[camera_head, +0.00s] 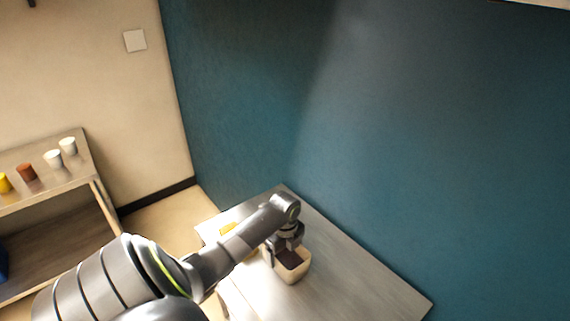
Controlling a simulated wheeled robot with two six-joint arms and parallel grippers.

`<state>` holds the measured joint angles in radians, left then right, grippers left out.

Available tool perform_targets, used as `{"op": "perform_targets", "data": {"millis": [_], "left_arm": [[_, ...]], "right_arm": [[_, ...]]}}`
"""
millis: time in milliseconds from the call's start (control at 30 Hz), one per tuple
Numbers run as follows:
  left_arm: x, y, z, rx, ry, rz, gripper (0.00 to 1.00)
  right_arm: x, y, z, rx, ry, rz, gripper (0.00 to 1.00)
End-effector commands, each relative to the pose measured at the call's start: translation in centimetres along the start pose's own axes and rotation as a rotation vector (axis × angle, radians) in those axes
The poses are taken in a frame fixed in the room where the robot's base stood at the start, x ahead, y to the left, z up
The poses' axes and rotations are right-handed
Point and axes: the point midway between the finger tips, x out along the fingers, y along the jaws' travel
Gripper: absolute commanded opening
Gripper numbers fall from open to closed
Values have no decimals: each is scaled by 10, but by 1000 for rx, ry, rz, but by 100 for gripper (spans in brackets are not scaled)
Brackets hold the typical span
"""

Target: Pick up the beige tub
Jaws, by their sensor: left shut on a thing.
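The beige tub (296,274) stands on the table near its middle, with dark contents showing inside. My left gripper (283,259) reaches down over the tub's far left side and is shut on it, apparently at the wall. The fingertips are partly hidden, and I cannot tell whether the tub touches the table or hangs just above it. My right gripper is not in view.
The grey table (375,294) is clear to the right of the tub, with the blue wall (400,130) behind. A shelf at left holds several cups, including a brown one (26,173).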

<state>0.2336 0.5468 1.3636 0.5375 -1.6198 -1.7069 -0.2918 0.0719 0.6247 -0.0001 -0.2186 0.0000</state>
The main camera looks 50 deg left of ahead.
Motion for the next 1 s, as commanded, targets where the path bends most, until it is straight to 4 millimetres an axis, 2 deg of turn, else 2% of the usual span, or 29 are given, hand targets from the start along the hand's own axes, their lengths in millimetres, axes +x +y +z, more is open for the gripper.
{"op": "perform_targets", "data": {"millis": [200,233,333,667,833,1000], "left_arm": [[2,0,0,0,0,-1,45],[2,0,0,0,0,0,87],[2,0,0,0,0,0,100],[-4,0,0,0,0,-1,100],[-26,-1,1,2,-3,-3,100],[-63,-1,2,2,-4,-5,100]], "right_arm": [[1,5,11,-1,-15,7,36],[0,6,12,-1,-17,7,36],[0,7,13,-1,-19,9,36],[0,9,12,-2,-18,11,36],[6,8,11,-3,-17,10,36],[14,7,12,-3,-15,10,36]]}}
